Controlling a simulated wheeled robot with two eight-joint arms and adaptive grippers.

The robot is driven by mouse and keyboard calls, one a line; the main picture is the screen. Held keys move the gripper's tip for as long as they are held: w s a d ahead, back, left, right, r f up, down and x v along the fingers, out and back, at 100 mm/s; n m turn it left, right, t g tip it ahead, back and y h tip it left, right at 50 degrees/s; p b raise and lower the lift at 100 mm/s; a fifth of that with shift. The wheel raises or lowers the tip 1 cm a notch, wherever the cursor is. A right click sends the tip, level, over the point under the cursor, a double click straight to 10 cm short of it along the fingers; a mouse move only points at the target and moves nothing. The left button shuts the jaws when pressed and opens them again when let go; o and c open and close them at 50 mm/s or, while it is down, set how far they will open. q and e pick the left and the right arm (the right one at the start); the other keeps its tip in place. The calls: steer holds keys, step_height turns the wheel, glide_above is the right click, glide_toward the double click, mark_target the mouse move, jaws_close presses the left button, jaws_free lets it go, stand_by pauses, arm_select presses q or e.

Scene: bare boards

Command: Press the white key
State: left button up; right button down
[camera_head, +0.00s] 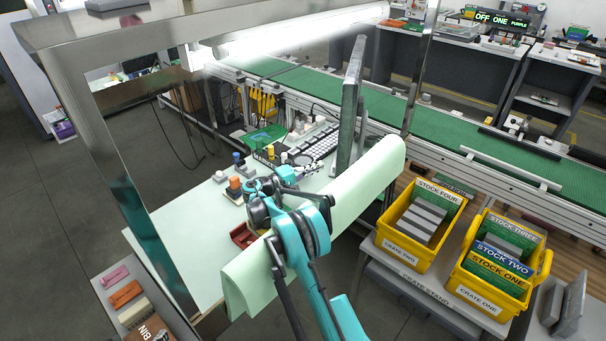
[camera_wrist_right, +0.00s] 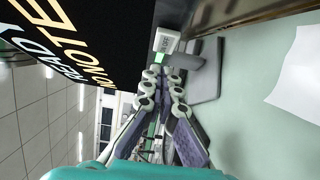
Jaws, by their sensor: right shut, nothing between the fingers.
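My right gripper (camera_head: 262,190) comes in from the bottom on its teal arm and is over the pale green bench, its fingers together and empty. In the wrist view the closed fingertips (camera_wrist_right: 162,76) are just short of a small white block (camera_wrist_right: 166,40) with a dark label and a green lit patch. I cannot tell whether they touch it. Which part is the white key is not clear. A pale block (camera_head: 220,177) stands on the bench left of the gripper in the head view, and a white keyboard (camera_head: 318,146) lies farther back. My left gripper is out of view.
A black display (camera_wrist_right: 75,40) with lettering is close on the left in the wrist view. Small coloured parts, among them an orange one (camera_head: 235,184), stand near the gripper. An upright panel (camera_head: 349,105) stands right of the keyboard. Yellow crates (camera_head: 420,255) are at right.

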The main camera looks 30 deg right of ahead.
mark_target(334, 166)
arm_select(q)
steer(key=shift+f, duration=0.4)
arm_select(e)
steer(key=shift+s+d, duration=0.95)
steer(key=shift+d, duration=0.1)
